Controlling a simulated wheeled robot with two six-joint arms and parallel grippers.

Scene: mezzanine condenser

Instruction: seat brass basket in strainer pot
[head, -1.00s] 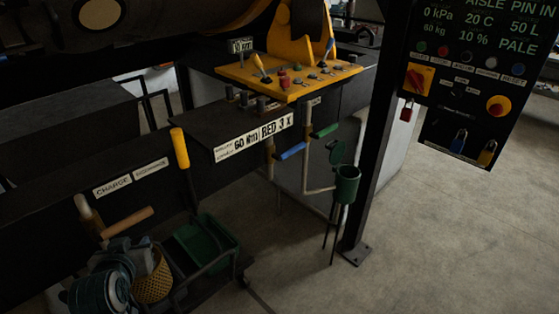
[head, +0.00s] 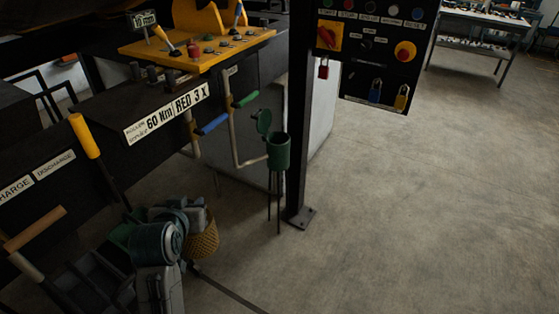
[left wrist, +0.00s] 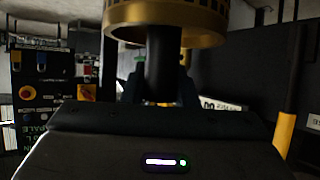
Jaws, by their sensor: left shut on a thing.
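The brass basket (head: 203,240) is a woven-looking, gold-coloured cup at my left gripper (head: 197,215), low left of centre in the head view. The left wrist view shows its brass rim (left wrist: 170,28) above the gripper (left wrist: 160,88), whose fingers are shut on a dark stem under it. The green strainer pot (head: 279,153) stands on thin legs beside a black post, with its round lid (head: 263,122) swung open to the left. The basket is apart from the pot, to its lower left in the picture. The pot's inside is dark. My right gripper is not in view.
A black post (head: 299,130) stands just right of the pot, below a control panel (head: 375,50). Blue (head: 212,124) and green (head: 246,100) valve handles sit left of the pot. A dark cart (head: 90,285) is at lower left.

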